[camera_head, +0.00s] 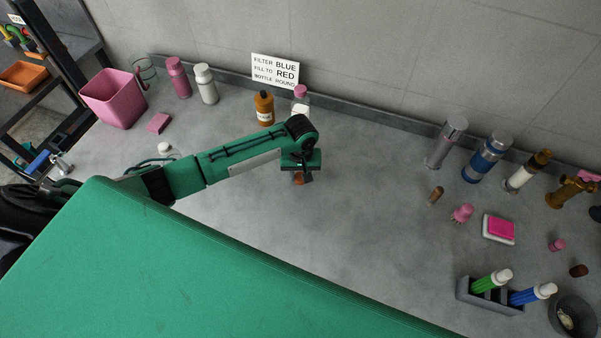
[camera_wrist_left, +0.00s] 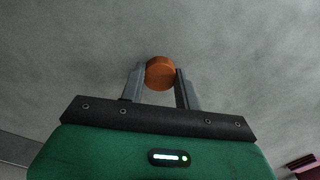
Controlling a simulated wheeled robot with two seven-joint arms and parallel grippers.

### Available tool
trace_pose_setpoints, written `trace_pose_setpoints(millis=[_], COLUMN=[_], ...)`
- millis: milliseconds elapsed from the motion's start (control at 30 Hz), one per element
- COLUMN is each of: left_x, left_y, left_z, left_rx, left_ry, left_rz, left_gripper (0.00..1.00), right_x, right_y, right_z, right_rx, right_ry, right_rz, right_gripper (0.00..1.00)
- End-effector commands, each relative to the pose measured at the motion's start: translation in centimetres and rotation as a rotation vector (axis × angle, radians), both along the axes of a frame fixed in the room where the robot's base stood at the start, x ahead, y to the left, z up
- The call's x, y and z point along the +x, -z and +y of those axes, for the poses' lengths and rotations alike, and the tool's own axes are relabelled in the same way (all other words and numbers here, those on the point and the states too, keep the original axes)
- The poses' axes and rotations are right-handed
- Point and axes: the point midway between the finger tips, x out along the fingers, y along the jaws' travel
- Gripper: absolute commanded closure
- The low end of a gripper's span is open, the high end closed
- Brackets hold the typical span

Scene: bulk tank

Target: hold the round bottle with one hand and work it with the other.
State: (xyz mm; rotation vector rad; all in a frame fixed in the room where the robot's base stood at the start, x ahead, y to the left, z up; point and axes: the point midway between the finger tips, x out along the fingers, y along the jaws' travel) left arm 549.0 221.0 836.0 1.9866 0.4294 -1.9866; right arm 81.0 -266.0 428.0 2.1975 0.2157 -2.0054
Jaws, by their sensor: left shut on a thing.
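My left gripper (camera_head: 301,176) is in the middle of the counter and points down. It is shut on a small orange-brown round piece (camera_wrist_left: 160,73), seen between the two fingers in the left wrist view (camera_wrist_left: 162,85). An amber bottle (camera_head: 264,110) with a white label stands behind the arm. I cannot tell which bottle is the round one. My right gripper is not in view.
A sign (camera_head: 275,70) leans at the wall. A pink bin (camera_head: 113,98), a pink bottle (camera_head: 178,77) and a white bottle (camera_head: 206,84) stand at left. Several cylinders, including a blue one (camera_head: 486,158), stand at right. A grey rack (camera_head: 484,296) is at front right.

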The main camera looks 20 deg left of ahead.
Motion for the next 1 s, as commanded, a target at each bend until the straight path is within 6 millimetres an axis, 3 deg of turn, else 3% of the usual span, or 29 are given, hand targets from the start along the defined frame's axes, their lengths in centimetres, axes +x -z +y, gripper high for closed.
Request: trace_pose_setpoints(millis=[367,400,467,800,1000], left_x=[0.0,0.0,0.0,0.1,0.2], left_y=[0.4,0.4,0.4,0.0,-2.9], left_z=[0.0,0.0,0.0,0.0,0.0], left_rx=[0.0,0.0,0.0,0.0,-0.001], left_ry=[-0.001,-0.001,0.0,0.0,0.0], left_rz=[0.0,-0.001,-0.001,-0.002,-0.006], left_gripper=[0.95,0.62,0.51,0.51,0.51], right_x=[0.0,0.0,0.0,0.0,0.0], right_y=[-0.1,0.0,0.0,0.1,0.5], right_z=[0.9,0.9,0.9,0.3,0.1], right_rx=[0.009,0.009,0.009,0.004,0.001], right_ry=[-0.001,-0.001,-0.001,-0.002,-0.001], right_rz=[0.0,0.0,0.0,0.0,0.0], right_gripper=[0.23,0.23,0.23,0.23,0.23])
